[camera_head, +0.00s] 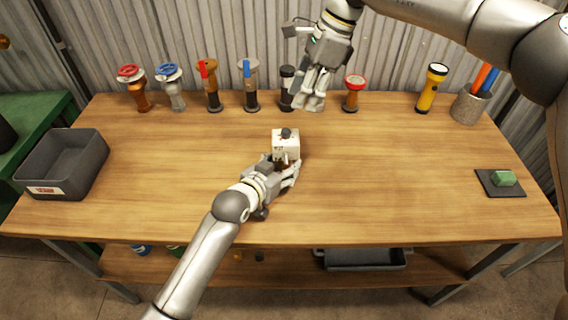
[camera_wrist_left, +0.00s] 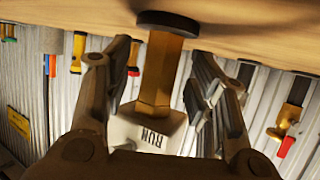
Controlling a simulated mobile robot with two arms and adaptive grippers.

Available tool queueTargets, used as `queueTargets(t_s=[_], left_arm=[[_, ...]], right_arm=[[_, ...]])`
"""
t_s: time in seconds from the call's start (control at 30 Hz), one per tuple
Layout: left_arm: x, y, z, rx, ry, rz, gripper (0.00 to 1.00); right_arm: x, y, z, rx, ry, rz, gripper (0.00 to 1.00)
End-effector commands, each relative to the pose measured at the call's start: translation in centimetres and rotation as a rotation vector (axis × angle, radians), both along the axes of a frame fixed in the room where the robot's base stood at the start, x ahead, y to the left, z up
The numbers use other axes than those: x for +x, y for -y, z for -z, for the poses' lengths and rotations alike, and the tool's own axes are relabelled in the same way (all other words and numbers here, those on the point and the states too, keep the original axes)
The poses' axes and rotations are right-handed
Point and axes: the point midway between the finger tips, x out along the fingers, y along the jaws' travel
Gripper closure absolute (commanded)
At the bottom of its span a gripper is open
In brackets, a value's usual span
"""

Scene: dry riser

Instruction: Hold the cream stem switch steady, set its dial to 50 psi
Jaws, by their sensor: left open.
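The cream stem switch (camera_head: 286,143) stands near the middle of the bench, a cream box with a dark knob (camera_head: 286,132) on top. In the left wrist view its brass stem (camera_wrist_left: 157,70), dark foot and cream body lettered "RUN" (camera_wrist_left: 155,137) show upside down. My left gripper (camera_head: 284,177) is at the switch's near side. Its open fingers (camera_wrist_left: 165,85) stand on either side of the stem, with gaps showing. My right gripper (camera_head: 311,105) hangs behind and above the switch, fingers downward, apart and empty. The dial reading is too small to read.
A row of valves, including a red-wheel one (camera_head: 354,92), and a yellow flashlight (camera_head: 432,88) stand along the back edge. A grey bin (camera_head: 62,163) is at left. A green block (camera_head: 503,178) on a dark pad is at right. The bench around the switch is clear.

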Motion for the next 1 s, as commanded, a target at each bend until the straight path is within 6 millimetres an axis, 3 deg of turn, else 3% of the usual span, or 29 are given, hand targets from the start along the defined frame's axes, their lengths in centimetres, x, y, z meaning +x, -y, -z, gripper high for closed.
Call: queueTargets(t_s=[0.2,0.5,0.9,1.0], left_arm=[[1.10,0.61,0.49,0.000,0.000,0.001,0.48],[1.22,0.67,0.53,-0.001,0.001,0.001,0.48],[1.20,0.64,0.56,0.000,0.000,0.000,0.98],[1.20,0.63,0.56,0.000,0.000,0.000,1.00]], right_arm=[[0.00,-0.01,0.00,0.000,0.000,0.000,0.64],[0.00,-0.01,0.00,0.000,0.000,0.000,0.64],[0.00,-0.01,0.00,0.000,0.000,0.000,0.64],[0.00,-0.01,0.00,0.000,0.000,0.000,0.64]])
